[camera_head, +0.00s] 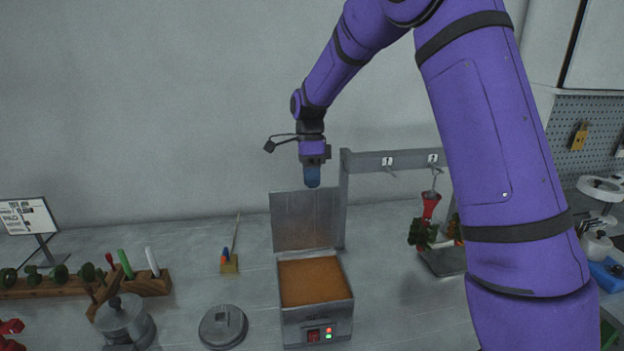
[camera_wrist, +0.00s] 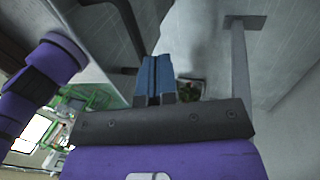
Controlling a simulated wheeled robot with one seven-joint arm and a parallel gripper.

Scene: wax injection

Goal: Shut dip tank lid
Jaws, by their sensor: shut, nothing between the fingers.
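The dip tank (camera_head: 316,312) is a grey metal box on the bench, with orange-brown wax in its open top and a lit switch panel on its front. Its lid (camera_head: 300,225) stands upright, hinged at the tank's back edge, so the tank is open. My gripper (camera_head: 313,184) points down at the lid's top edge, near its right half. Whether it touches the lid cannot be told. In the wrist view its blue fingers (camera_wrist: 154,80) are shut together with nothing between them.
A grey rail on a post (camera_head: 385,160) with hooks stands just right of the lid. A red item (camera_head: 430,207) hangs from it. A round grey lid (camera_head: 223,327) and a pot (camera_head: 122,320) lie left of the tank. A wooden tool rack (camera_head: 147,285) is further left.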

